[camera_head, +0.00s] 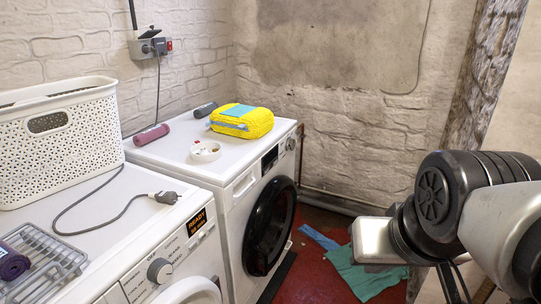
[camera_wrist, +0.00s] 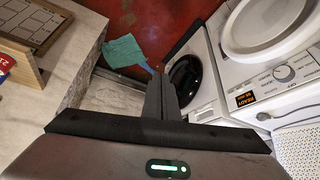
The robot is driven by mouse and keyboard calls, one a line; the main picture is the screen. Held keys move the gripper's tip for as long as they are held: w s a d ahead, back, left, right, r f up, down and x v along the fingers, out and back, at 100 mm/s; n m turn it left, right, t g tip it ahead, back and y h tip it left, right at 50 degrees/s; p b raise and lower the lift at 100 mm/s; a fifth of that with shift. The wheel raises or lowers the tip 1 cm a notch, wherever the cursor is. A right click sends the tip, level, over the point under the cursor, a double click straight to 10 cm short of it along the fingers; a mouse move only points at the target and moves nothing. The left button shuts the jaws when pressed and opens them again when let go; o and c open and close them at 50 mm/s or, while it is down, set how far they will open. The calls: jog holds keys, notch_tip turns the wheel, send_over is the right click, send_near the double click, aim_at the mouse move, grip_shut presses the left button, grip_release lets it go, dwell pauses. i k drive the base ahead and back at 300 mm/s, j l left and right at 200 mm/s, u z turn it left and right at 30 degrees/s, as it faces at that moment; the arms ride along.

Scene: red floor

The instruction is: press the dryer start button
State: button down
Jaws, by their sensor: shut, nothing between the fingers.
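Two white front-loading machines stand side by side. The near machine (camera_head: 168,240) has a white door, a round knob (camera_head: 160,271) and a lit display (camera_head: 197,222) that seems to read READY. The far machine (camera_head: 232,203) has a black round door (camera_head: 270,226). I cannot tell which is the dryer, and no start button is clearly readable. In the wrist view the near machine's knob (camera_wrist: 284,73) and display (camera_wrist: 247,98) are at the right. My gripper (camera_wrist: 161,78) is shut and empty, apart from both panels. In the head view my arm is at the right.
A white basket (camera_head: 60,150), a wire rack (camera_head: 42,262) and a plug with cable (camera_head: 165,197) lie on the near machine. A yellow bundle (camera_head: 241,121) and a white dish (camera_head: 205,151) sit on the far one. Green cloth (camera_head: 368,276) lies on the red floor.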

aim_at(212, 227)
jog(key=i+l, duration=0.25)
jog(key=l, duration=0.15)
jog(key=i+l, duration=0.3)
jog(key=l+u, duration=0.1)
jog(key=u, duration=1.55)
